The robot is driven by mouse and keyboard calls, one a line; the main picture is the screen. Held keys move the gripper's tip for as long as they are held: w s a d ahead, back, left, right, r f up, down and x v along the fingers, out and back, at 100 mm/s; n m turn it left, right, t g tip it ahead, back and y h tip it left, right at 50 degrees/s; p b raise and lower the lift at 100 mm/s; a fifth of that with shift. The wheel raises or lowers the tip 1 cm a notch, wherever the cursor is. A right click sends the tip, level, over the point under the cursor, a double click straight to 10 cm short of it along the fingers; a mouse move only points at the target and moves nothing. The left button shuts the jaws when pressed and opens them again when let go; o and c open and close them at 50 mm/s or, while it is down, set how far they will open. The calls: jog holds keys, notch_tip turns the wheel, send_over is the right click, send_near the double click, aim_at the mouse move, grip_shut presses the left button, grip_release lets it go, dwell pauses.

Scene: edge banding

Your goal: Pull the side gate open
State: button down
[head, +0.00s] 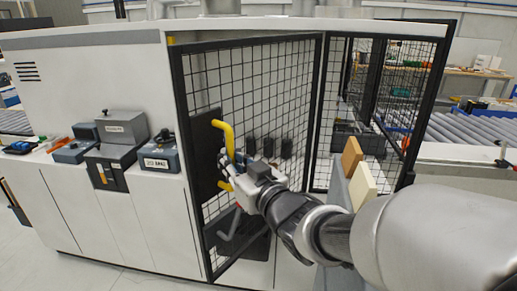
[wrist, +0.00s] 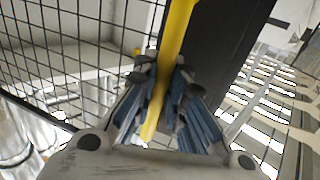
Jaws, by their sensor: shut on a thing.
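The side gate (head: 270,85) is a black-framed wire mesh panel on the machine's side, in the middle of the head view. It stands at an angle to the mesh panel on its right. I cannot tell how wide any gap at its left edge is. Its yellow bar handle (head: 228,138) sits by a dark plate (head: 205,155) near the left edge. My gripper (head: 228,165) is shut on the handle. In the wrist view the yellow handle (wrist: 176,40) runs between the blue-grey finger pads of my gripper (wrist: 166,112). My fingers partly hide the handle's lower part.
The white machine body (head: 90,85) with control boxes (head: 115,140) is left of the gate. A second mesh panel (head: 405,95) is on the right, with boards (head: 361,186) in front of it. A roller conveyor (head: 465,130) runs behind at right. Grey floor shows at lower left.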

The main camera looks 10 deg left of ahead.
jog(key=shift+s+d, duration=0.35)
jog(key=shift+d, duration=0.4)
jog(key=shift+s+d, duration=0.3)
jog(key=shift+d, duration=0.45)
jog(key=c, duration=1.6)
grip_release()
jog(key=v, duration=0.7)
jog(key=shift+s+d, duration=0.25)
